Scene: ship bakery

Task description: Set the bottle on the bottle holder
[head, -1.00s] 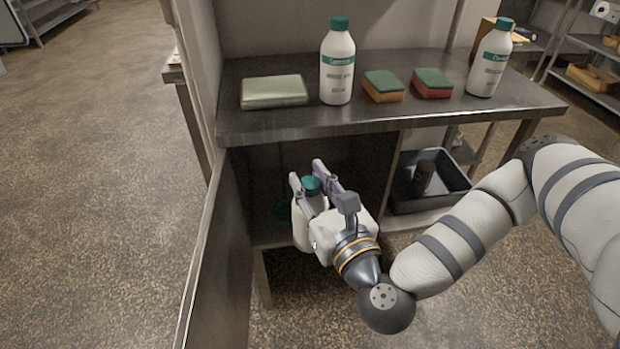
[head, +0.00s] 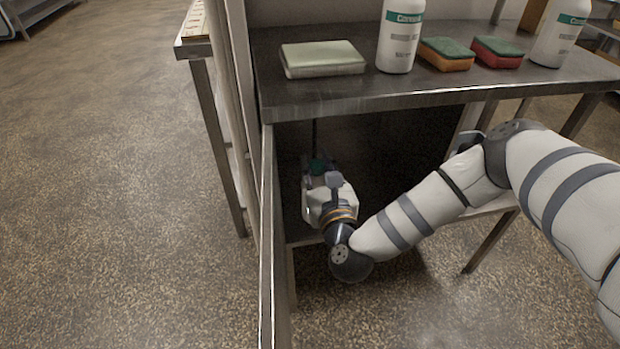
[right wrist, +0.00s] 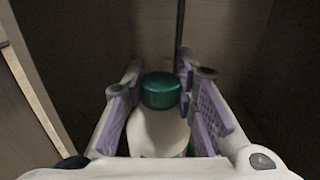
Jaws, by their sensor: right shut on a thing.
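My right gripper (head: 320,163) is inside the dark cabinet under the metal table, shut around a white bottle with a green cap. In the right wrist view the bottle (right wrist: 158,130) stands between the purple-padded fingers, its green cap up near the fingertips. In the head view the gripper hides most of the bottle and only a bit of green cap shows. I cannot make out a bottle holder in either view, and I cannot tell whether the bottle's base touches anything. My left gripper is not in view.
The metal tabletop (head: 430,92) is low above my right arm. On it are a pale green block (head: 322,60), two white bottles (head: 400,40) (head: 557,40) and two sponges (head: 446,54) (head: 497,51). An open door (head: 268,240) stands left of the gripper.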

